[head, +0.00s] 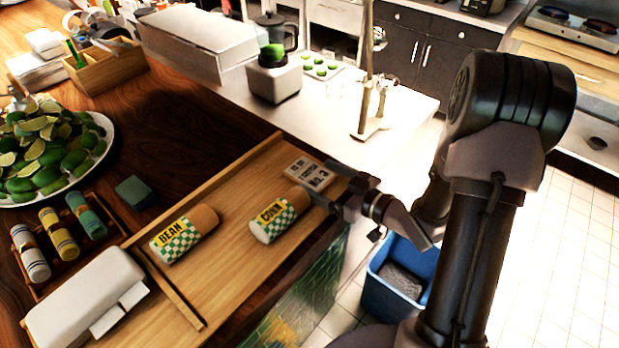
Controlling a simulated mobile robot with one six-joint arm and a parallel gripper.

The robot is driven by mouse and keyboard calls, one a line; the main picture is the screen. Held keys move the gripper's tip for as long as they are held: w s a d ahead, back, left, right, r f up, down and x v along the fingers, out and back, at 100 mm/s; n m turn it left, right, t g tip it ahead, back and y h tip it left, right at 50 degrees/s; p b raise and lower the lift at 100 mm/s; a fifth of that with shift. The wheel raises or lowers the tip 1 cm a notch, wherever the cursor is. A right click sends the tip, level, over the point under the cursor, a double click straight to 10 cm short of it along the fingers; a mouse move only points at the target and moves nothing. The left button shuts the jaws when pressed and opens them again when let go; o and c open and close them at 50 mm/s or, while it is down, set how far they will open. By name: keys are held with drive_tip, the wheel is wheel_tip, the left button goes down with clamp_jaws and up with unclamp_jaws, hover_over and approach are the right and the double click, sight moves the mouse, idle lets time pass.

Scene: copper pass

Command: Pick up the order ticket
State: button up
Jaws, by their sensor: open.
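A small white card with dark printed lettering (309,174), apparently the order ticket, lies at the far right end of the wooden tray (232,192). It looks thick like a block, and its small print is hard to read. My gripper (321,178) is open and comes in from the right. Its two fingers show at the card's upper right and lower right, with the card's right edge between them in the picture. I cannot tell whether they touch it or how high they are above it.
A CORN roll (280,215) lies just left of the lower finger, and a BEAN roll (184,234) farther left. The tray has raised wooden edges. A blue bin (394,288) stands on the floor below.

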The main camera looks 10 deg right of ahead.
sight(309, 175)
drive_tip(key=shift+x, duration=1.25)
drive_tip(key=shift+d, duration=0.1)
drive_tip(key=c, duration=1.1)
drive_tip(key=shift+r, duration=0.1)
drive_tip(key=shift+c, duration=0.3)
